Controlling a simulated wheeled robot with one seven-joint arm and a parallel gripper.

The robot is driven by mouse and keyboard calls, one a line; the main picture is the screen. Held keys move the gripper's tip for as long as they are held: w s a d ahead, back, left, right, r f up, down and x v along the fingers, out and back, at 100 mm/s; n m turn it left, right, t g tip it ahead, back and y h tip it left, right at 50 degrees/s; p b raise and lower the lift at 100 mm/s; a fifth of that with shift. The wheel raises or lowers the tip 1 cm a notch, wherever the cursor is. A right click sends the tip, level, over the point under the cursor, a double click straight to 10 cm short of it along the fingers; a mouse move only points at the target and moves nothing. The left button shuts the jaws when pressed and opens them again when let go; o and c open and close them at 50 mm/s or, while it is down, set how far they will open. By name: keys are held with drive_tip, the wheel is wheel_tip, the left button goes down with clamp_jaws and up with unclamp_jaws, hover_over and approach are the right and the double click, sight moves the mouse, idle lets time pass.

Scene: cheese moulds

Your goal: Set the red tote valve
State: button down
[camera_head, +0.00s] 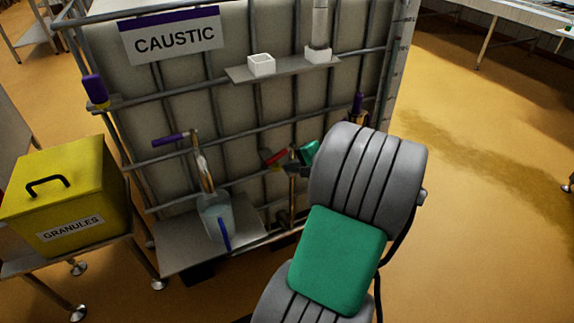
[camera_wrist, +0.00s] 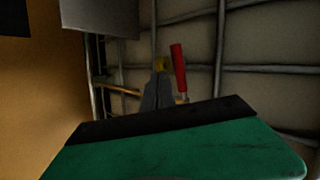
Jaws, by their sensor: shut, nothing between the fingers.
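The red valve handle (camera_head: 276,157) is low on the front of the caged white tote labelled CAUSTIC (camera_head: 190,85). In the wrist view the red handle (camera_wrist: 179,72) stands nearly upright, just right of my gripper (camera_wrist: 160,78). My gripper's grey fingers are shut and empty, with their tips close to a yellow part (camera_wrist: 161,63) beside the handle. I cannot tell whether they touch it. In the head view my arm hides part of the area right of the valve, and the lower valve body is hard to make out.
A purple handle (camera_head: 170,139) sits above a clear jug (camera_head: 216,215) on a metal shelf (camera_head: 180,258). A yellow GRANULES box (camera_head: 65,190) stands left. The floor to the right is clear.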

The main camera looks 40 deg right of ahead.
sight(274, 159)
drive_tip(key=shift+w+a+r, duration=0.1)
drive_tip(key=shift+w+r, duration=0.05)
drive_tip(key=shift+w, duration=0.45)
drive_tip(key=shift+w+r, duration=0.15)
drive_tip(key=shift+w, duration=0.4)
drive_tip(key=shift+w+a+r+p, duration=0.25)
drive_tip(key=shift+w+r+p, duration=0.1)
drive_tip(key=shift+p, duration=0.4)
drive_tip(key=shift+w+a+p, duration=0.35)
drive_tip(key=shift+w+p, duration=0.4)
drive_tip(key=shift+p, duration=0.5)
drive_tip(key=shift+w+f, duration=0.2)
drive_tip(key=shift+w, duration=0.05)
drive_tip(key=shift+f, duration=0.15)
